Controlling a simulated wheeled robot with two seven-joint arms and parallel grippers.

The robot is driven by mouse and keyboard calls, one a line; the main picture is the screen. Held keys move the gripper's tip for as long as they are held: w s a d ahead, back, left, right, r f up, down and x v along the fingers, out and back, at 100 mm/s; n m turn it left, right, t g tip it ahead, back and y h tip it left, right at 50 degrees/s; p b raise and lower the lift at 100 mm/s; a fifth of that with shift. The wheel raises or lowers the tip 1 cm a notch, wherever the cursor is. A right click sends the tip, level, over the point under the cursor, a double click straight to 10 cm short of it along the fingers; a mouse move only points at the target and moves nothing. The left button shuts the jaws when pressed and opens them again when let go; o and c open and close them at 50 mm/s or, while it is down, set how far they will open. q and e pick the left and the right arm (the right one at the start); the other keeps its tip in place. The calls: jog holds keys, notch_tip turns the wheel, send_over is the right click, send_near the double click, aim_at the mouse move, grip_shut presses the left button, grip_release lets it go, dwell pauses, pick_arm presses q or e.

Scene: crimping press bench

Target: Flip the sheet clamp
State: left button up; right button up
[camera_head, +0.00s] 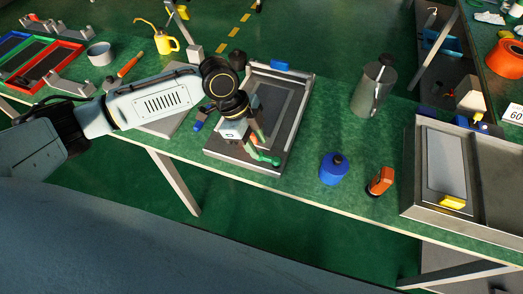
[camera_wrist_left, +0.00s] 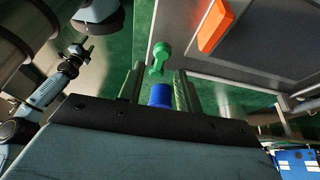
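A green clamp handle (camera_head: 265,157) is at the front right of a grey framed fixture (camera_head: 302,112) on the bench. In the head view my wrist hides part of the fixture. An arm of mine (camera_wrist_left: 45,90) shows at left in the wrist view; its gripper is unclear.
A blue bottle (camera_head: 334,170) and an orange-red object (camera_head: 380,181) stand right of the fixture. A metal canister (camera_head: 371,92) is behind them, and a grey tray (camera_head: 412,190) is at far right. A yellow oil can (camera_head: 166,43) and metal cup (camera_head: 100,54) are at back left.

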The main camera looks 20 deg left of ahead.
aim_at(264, 156)
pick_arm(q)
jog(key=shift+x, duration=1.9)
grip_shut()
